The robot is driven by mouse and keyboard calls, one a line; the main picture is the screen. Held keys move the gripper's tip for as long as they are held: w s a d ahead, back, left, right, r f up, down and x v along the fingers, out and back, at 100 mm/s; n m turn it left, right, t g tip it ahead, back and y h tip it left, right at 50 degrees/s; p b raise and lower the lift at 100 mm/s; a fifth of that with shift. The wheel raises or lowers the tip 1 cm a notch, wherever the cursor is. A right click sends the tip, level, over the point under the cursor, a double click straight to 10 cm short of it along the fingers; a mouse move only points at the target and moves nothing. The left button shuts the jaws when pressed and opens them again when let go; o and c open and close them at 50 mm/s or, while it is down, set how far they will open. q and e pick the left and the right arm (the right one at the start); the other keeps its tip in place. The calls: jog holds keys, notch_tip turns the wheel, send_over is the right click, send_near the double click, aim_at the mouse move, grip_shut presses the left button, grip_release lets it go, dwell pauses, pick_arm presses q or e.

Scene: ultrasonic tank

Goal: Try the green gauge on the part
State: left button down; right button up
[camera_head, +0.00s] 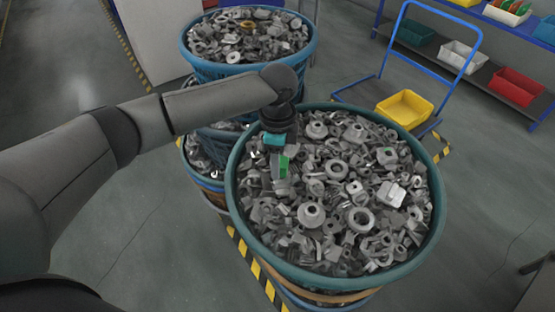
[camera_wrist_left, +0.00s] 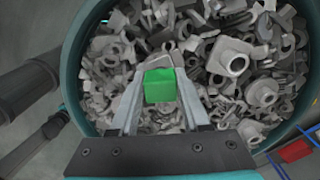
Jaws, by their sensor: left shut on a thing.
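My left gripper (camera_head: 281,176) hangs over the left side of the near basket, fingers pointing down. It is shut on the green gauge (camera_head: 284,165), a small bright green block. In the left wrist view the green gauge (camera_wrist_left: 160,86) sits between the tips of the two grey fingers of my left gripper (camera_wrist_left: 160,92), with metal parts behind it. I cannot tell whether it touches any part below. Many grey metal parts (camera_head: 311,213), such as rings, flanges and blocks, fill the basket; which one is the part is not clear. My right gripper is not in view.
The near basket has a teal rim (camera_head: 232,190). Another full blue basket (camera_head: 312,50) stands behind it. A blue cart (camera_head: 387,88) with a yellow bin (camera_head: 404,107) stands behind right. A shelf with a red bin (camera_head: 517,86) is farther right.

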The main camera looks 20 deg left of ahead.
pick_arm(q)
jog(key=shift+f, duration=0.4)
dwell(1.3)
jog(key=shift+r+p, duration=1.65)
jog(key=shift+p, duration=0.4)
jog(key=shift+f, duration=0.2)
jog(key=shift+f+b, duration=0.5)
jog(key=shift+f, duration=0.5)
jog(key=shift+f, duration=0.45)
jog(key=shift+r, duration=0.1)
